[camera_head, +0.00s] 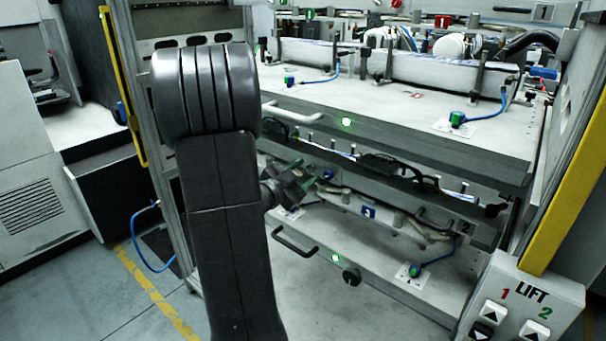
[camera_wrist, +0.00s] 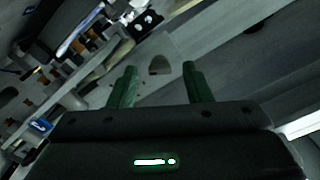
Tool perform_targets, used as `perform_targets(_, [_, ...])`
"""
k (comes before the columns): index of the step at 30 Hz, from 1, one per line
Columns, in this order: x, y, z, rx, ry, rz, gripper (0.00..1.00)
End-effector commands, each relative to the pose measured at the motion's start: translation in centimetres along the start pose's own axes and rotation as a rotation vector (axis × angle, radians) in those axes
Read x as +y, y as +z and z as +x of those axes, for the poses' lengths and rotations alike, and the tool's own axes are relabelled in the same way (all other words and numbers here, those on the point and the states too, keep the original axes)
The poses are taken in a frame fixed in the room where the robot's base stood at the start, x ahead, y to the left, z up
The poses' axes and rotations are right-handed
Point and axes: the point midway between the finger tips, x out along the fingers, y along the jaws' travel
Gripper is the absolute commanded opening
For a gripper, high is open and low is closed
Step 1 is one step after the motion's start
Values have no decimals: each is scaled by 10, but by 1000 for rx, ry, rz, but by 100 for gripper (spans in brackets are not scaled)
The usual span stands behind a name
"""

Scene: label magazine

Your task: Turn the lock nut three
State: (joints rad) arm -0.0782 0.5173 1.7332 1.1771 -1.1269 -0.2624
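My gripper (camera_head: 306,174) is in front of the rack between the upper and lower shelves, partly hidden by my arm. In the wrist view its two green fingers (camera_wrist: 160,76) stand apart with nothing between them. A small grey rounded shape (camera_wrist: 160,65) shows beyond the fingertips on a pale surface; I cannot tell whether it is a nut. A dark round knob (camera_head: 351,276) sits on the lower shelf's front. Another dark knob (camera_head: 494,210) sits at the right end of the middle level. No number three is readable on either knob, so I cannot tell which is lock nut three.
The upper shelf (camera_head: 400,105) overhangs the gripper's area. Pale handles (camera_head: 290,114) and dark handles (camera_head: 294,243) stick out in front. A lift control box (camera_head: 520,300) and a yellow-edged post (camera_head: 575,190) stand at the right.

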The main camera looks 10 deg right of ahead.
Motion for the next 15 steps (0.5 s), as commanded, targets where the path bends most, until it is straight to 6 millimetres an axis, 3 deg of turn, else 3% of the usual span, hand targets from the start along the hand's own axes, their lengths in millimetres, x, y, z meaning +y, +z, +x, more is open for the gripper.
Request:
perform_targets(8, [-1,1,-13,-1,-3,-1,45])
perform_targets(15, [-1,1,-62,-3,-6,0,45])
